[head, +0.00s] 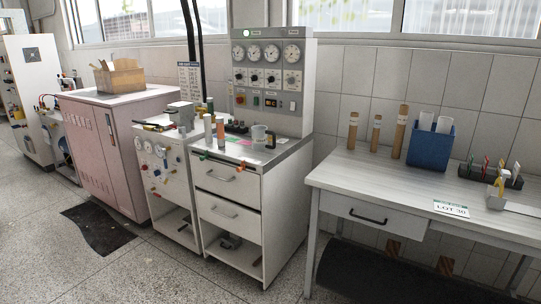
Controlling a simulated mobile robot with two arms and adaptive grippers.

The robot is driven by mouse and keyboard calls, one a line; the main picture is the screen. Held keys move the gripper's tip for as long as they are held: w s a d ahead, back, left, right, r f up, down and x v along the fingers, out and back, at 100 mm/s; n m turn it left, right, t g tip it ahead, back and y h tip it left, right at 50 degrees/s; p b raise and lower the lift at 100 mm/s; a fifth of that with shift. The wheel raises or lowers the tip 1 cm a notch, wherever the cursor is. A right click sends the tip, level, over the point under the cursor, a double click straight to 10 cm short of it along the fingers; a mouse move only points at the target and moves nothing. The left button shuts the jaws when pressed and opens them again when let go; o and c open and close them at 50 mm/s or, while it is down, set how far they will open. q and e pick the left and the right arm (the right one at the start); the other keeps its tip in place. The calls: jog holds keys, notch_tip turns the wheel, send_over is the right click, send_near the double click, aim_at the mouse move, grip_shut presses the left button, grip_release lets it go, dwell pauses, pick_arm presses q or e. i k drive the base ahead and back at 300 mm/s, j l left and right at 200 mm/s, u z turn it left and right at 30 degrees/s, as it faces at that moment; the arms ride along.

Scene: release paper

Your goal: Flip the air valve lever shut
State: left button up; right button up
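I cannot tell for sure which part is the air valve lever. A white panel box (163,178) at left centre carries several round gauges and small red, yellow and blue knobs or handles, too small to read. A small green handle (204,156) and a small orange-red handle (241,167) stick out at the front top edge of the white drawer cabinet (228,196). A small device with a yellow part (501,184) stands on the right table. Neither of my grippers is in view.
A gauge console (270,75) stands behind the cabinet top, which holds bottles and a cup. The right table (385,187) holds brown tubes, a blue bin (429,146) and a LOT 30 sign (451,208). A pink cabinet (105,150) is at left. The floor in front is mostly open, with a dark mat (97,229).

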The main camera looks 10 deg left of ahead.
aim_at(165, 159)
jog(key=i+j+u, duration=0.15)
jog(key=i+u, duration=0.95)
jog(key=i+j+z, duration=0.3)
jog(key=i+j, duration=0.8)
